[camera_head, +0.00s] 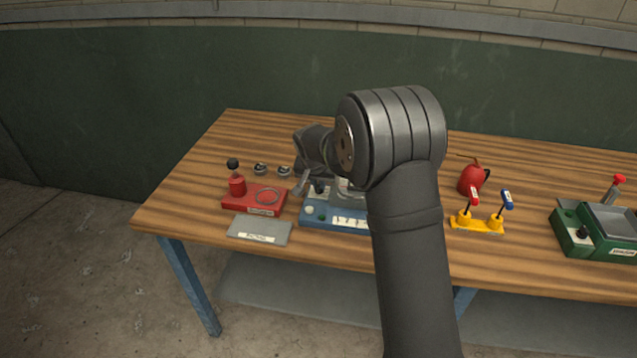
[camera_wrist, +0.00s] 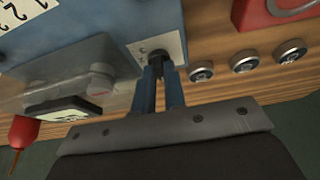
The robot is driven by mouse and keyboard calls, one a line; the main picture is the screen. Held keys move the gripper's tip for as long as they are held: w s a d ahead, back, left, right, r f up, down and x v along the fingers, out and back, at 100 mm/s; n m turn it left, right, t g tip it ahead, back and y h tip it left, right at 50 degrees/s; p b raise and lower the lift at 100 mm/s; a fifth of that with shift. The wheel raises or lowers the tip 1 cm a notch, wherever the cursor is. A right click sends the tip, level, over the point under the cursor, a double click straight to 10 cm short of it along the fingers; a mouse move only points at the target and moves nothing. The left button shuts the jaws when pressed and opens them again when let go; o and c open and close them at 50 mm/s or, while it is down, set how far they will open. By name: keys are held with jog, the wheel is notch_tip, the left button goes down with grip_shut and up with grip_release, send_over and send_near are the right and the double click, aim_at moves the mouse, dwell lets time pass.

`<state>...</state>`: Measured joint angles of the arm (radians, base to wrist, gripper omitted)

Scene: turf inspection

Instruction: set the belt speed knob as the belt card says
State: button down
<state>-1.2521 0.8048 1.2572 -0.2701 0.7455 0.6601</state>
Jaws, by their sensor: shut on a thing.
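A blue machine (camera_head: 335,216) with a numbered white strip stands on the bench, partly hidden by my arm. Its dark knob (camera_wrist: 157,56) sits on a pale plate (camera_wrist: 142,52) at the machine's edge. My gripper (camera_wrist: 162,72) has its two blue fingers shut on this knob. In the head view my gripper reaches down beside the machine from behind, and most of it is hidden. I cannot make out the knob's pointer or setting. I cannot tell which thing is the belt card; a grey plate with a small label (camera_head: 259,231) lies in front, too small to read.
A red device with a black ball lever (camera_head: 254,198) is on the left. A yellow stand with red and blue levers (camera_head: 477,224), a red can (camera_head: 472,179) and a green box (camera_head: 597,235) stand to the right.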

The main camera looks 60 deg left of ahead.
jog(key=m+h, duration=0.1)
jog(key=m, duration=0.3)
jog(key=shift+s+a+t, duration=0.1)
jog(key=shift+a+t, duration=0.05)
jog(key=shift+t, duration=0.15)
jog(key=m+h, duration=0.1)
jog(key=m, duration=0.1)
jog(key=m+h, duration=0.1)
jog(key=m, duration=0.1)
jog(key=shift+a+m, duration=0.2)
jog(key=shift+m, duration=0.1)
jog(key=m, duration=0.1)
jog(key=m+h, duration=0.1)
jog(key=m, duration=0.1)
jog(key=m+h, duration=0.1)
jog(key=shift+a+m, duration=0.25)
jog(key=shift+m, duration=0.05)
jog(key=m+h, duration=0.1)
jog(key=m, duration=0.3)
jog(key=shift+a, duration=0.15)
jog(key=shift+m+g, duration=0.3)
jog(key=shift+g, duration=0.1)
jog(key=c, duration=1.5)
grip_release()
